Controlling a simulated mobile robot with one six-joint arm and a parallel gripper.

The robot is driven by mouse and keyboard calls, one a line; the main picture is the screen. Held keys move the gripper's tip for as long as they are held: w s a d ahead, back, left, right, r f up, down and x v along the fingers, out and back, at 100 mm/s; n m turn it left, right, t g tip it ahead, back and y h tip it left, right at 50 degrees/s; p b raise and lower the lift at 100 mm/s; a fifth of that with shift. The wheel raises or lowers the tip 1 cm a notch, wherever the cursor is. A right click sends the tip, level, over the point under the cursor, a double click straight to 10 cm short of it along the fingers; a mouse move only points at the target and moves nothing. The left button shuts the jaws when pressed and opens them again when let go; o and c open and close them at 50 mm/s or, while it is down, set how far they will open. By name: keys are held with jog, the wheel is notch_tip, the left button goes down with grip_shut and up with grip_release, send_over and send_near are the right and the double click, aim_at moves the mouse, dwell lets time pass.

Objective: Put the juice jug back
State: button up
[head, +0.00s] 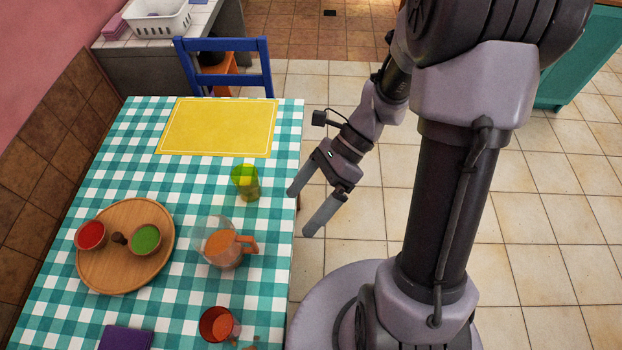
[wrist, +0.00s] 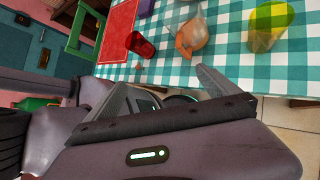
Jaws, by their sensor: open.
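The juice jug (head: 222,247) is clear, with orange juice in its lower part and an orange handle pointing right. It stands upright on the checked table (head: 203,178), near its right edge. It also shows in the wrist view (wrist: 192,36), at the top middle. My gripper (head: 300,212) is open and empty beside the table's right edge, apart from the jug, to its right and a little farther back. In the wrist view both fingers (wrist: 161,80) are spread with nothing between them. Where the jug belongs is not clear from these views.
A yellow-green tumbler (head: 245,183) stands close behind the jug, and a red cup (head: 214,324) in front. A round wooden board (head: 105,277) with bowls lies to the left. A yellow placemat (head: 217,127) and blue chair (head: 225,66) are at the far end. Tiled floor right of the table is open.

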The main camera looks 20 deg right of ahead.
jog(key=s+r+n+t+h, duration=0.2)
jog(key=r+n+t+h, duration=0.1)
jog(key=r+n, duration=0.4)
jog(key=s+r+n+t+h, duration=0.2)
jog(key=r+n+t+h, duration=0.2)
jog(key=r+n+t, duration=0.2)
notch_tip(320, 180, up, 3)
jog(key=n, duration=0.2)
jog(key=shift+s+n, duration=0.25)
jog(key=shift+n, duration=0.05)
